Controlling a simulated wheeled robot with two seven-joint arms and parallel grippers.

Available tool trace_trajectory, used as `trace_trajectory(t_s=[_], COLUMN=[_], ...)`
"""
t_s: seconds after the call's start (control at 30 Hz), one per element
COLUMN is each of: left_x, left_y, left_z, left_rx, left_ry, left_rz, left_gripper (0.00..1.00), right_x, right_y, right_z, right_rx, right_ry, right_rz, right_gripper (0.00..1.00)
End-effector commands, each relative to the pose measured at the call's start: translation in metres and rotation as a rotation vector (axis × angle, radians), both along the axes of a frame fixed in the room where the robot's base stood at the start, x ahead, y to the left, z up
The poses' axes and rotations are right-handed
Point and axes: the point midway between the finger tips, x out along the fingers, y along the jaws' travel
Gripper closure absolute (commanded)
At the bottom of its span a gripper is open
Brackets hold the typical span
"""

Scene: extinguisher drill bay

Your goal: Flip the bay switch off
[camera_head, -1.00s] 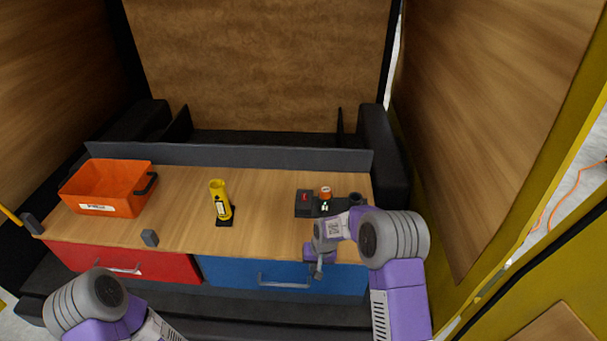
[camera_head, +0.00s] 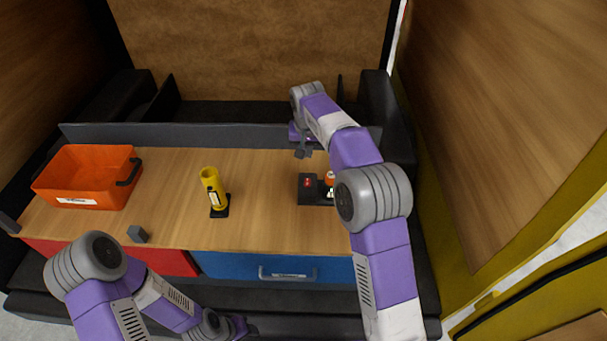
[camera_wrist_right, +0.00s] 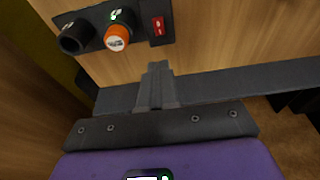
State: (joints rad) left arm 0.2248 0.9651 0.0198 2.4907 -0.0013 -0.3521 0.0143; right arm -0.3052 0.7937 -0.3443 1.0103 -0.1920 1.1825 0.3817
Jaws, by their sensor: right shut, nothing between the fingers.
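The bay switch (camera_head: 308,183) is a small red rocker on a dark control box (camera_head: 312,199) at the right of the bench. It also shows near the top of the right wrist view (camera_wrist_right: 158,25). Whether it is on or off is too small to tell. My right gripper (camera_head: 303,153) is shut and empty, behind the box near the bench's back edge, apart from the switch. Its closed fingers (camera_wrist_right: 155,75) point towards the box in the wrist view. My left gripper (camera_head: 236,326) is low at the front, mostly hidden behind its own arm.
An orange knob (camera_wrist_right: 117,38), a green light (camera_wrist_right: 115,14) and a black round part (camera_wrist_right: 75,38) share the box. A yellow cylinder (camera_head: 212,188) stands mid-bench. An orange bin (camera_head: 88,190) is at the left, with a small grey block (camera_head: 137,234) nearby. A low rail (camera_head: 200,135) runs behind.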

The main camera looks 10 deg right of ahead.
Motion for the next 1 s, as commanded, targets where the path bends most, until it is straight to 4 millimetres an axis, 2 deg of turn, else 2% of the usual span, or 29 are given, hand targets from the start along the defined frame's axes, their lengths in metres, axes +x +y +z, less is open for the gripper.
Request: trace_trajectory(t_s=[0.47,0.67,1.0], left_x=[0.0,0.0,0.0], left_y=[0.0,0.0,0.0], left_z=[-0.001,-0.003,-0.002], left_rx=[0.0,0.0,0.0], left_ry=[-0.001,-0.001,-0.001], left_rz=[0.0,0.0,0.0], left_gripper=[0.57,0.57,0.57], right_x=[0.001,0.006,0.021], right_y=[0.0,-0.002,-0.006], right_z=[-0.006,-0.035,-0.104], right_rx=[0.0,-0.001,0.0], right_ry=[0.001,0.004,0.004], right_rz=[0.001,0.001,0.001], right_gripper=[1.0,1.0,1.0])
